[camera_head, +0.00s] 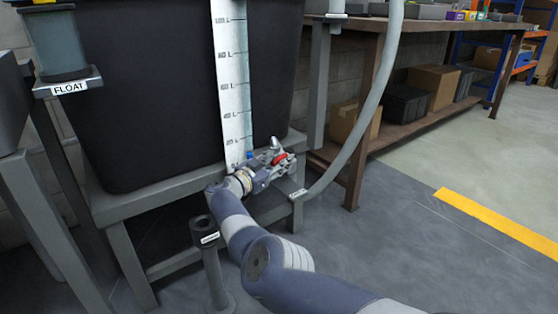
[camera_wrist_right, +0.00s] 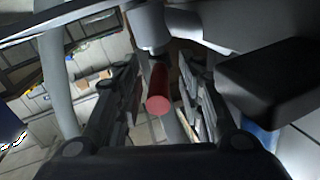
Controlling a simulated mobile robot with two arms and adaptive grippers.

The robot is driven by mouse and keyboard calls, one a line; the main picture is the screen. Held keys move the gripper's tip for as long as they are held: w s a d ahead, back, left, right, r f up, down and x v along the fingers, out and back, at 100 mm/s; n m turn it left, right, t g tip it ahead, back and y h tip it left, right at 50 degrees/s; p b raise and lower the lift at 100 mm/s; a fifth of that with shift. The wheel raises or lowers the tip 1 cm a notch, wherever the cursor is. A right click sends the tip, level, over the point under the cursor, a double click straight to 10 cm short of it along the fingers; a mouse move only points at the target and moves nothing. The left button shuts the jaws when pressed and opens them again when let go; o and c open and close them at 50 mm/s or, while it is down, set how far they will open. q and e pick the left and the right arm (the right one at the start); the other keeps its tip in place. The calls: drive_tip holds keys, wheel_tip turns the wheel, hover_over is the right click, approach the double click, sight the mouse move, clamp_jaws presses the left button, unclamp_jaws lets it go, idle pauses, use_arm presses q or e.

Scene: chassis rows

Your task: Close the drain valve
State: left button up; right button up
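The drain valve (camera_head: 275,145) sits at the foot of the black tank, low at its front right corner. Its red handle (camera_head: 281,159) shows beside my right gripper (camera_head: 272,170). In the right wrist view the red handle (camera_wrist_right: 158,92) points toward the camera and lies between the two fingers of my right gripper (camera_wrist_right: 160,95). The fingers are apart, with a visible gap on each side of the handle. The grey valve body (camera_wrist_right: 150,28) is above the handle there. My left gripper is not in view.
The black tank (camera_head: 150,90) with a level scale (camera_head: 232,80) stands on a grey frame (camera_head: 150,205). A grey hose (camera_head: 372,105) runs down on the right to a labelled bracket. A short post (camera_head: 212,265) stands left of my arm. Floor at right is clear.

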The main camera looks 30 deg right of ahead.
wheel_tip(320, 180, up, 10)
drive_tip(key=shift+f, duration=0.1)
idle(0.6)
